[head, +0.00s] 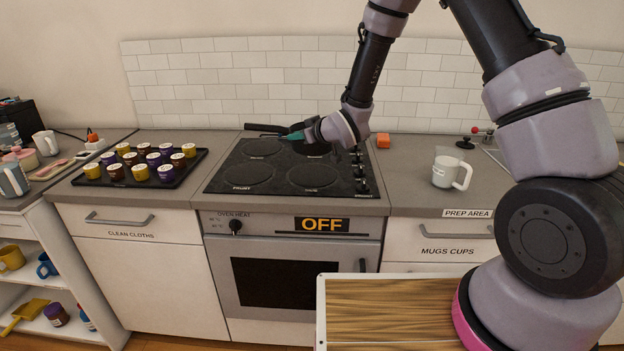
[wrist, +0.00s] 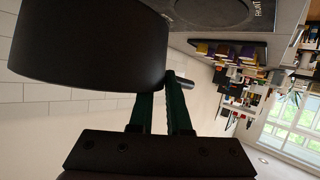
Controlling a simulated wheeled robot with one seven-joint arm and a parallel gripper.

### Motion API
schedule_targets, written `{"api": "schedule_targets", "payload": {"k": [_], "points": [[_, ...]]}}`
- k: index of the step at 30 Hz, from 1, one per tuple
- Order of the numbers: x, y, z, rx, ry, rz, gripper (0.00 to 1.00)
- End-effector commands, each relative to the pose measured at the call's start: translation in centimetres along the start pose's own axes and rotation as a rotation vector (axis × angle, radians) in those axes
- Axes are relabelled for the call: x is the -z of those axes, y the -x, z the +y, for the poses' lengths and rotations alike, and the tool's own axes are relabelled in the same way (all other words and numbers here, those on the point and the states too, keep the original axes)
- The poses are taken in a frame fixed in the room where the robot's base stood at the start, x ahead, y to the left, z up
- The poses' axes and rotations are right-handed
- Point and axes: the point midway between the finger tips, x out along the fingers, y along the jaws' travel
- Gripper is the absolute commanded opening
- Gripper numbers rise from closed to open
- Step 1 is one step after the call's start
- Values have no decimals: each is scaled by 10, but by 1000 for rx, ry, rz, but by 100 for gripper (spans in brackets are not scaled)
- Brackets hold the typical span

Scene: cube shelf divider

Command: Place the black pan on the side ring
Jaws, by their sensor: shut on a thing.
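The black pan (wrist: 90,45) fills the upper left of the wrist view. In the head view its dark handle (head: 265,128) sticks out to the left of my gripper (head: 295,135), and the rest is mostly hidden by my wrist or blends into the hob. My gripper, also in the wrist view (wrist: 168,85), is shut on the pan's handle. It is over the back of the black hob (head: 245,160). The hob has several rings, with a front left ring (head: 247,174) and a front right ring (head: 312,175) bare. I cannot tell whether the pan touches the hob.
A black tray (head: 190,174) of several small jars stands left of the hob. The tiled wall (head: 230,85) is close behind. A wooden-topped surface (head: 390,300) is in front.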

Motion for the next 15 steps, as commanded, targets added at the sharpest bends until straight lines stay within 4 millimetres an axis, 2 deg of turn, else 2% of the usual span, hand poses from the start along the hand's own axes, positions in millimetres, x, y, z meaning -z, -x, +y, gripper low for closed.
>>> {"api": "schedule_targets", "payload": {"k": [6, 15], "points": [[-36, -15, -4, -2, -1, -3, 0], [-61, -25, -8, -1, 0, -2, 0]]}}
